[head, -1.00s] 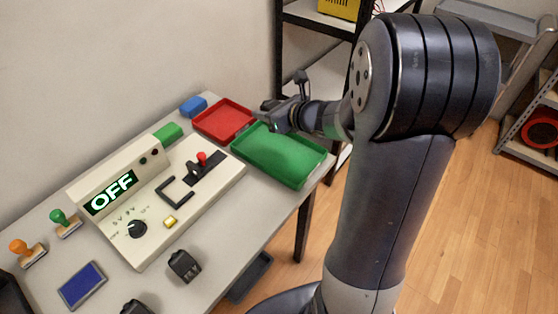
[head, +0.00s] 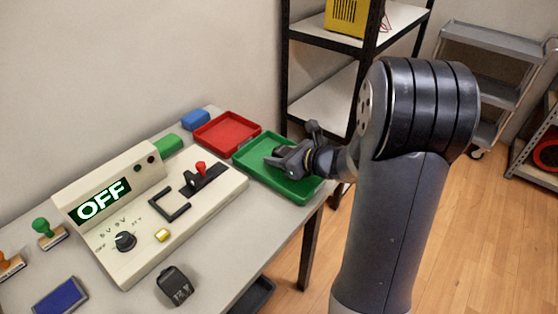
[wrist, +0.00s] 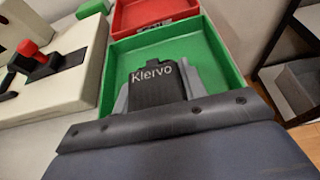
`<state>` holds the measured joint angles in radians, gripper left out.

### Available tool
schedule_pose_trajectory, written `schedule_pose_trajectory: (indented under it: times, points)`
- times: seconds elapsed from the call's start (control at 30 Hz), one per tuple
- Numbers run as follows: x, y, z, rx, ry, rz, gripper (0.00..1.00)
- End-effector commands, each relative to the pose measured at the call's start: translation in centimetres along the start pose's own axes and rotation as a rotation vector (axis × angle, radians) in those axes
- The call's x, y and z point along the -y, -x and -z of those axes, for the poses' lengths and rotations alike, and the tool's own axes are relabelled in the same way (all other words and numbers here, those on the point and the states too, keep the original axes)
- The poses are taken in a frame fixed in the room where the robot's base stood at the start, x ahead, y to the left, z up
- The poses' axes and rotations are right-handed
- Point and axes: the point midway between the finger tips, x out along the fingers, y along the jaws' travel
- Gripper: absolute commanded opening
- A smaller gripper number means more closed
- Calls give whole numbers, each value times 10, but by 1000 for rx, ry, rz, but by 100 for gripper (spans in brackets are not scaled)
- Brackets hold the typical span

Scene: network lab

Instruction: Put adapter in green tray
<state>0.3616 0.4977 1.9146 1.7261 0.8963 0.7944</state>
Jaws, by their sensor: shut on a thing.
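The green tray (head: 253,150) lies on the table's right end, next to the red tray. My gripper (head: 281,160) is over the green tray. In the wrist view my gripper (wrist: 158,92) is shut on a black adapter (wrist: 156,84) marked "Klervo". The green tray (wrist: 215,55) lies beneath and beyond it there. In the head view the held adapter (head: 283,152) shows only as a small dark shape at the fingertips. I cannot tell whether it touches the tray floor. Another black adapter (head: 175,285) lies on the table in front of the tester.
The red tray (head: 226,131) sits behind the green tray. The cream tester (head: 145,240), reading OFF, has a red-knobbed lever (head: 201,168) near the trays. A blue block (head: 195,118), a green block (head: 167,147), stamps and a blue pad (head: 60,297) are around it. Shelving stands behind.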

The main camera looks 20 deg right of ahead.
Motion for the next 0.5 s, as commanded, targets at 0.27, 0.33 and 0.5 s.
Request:
schedule_pose_trajectory:
  times: [0.27,0.33,0.5]
  points:
    - [0,-2,6,2,1,1,13]
    - [0,-3,6,1,1,1,13]
    - [0,-4,9,1,1,1,44]
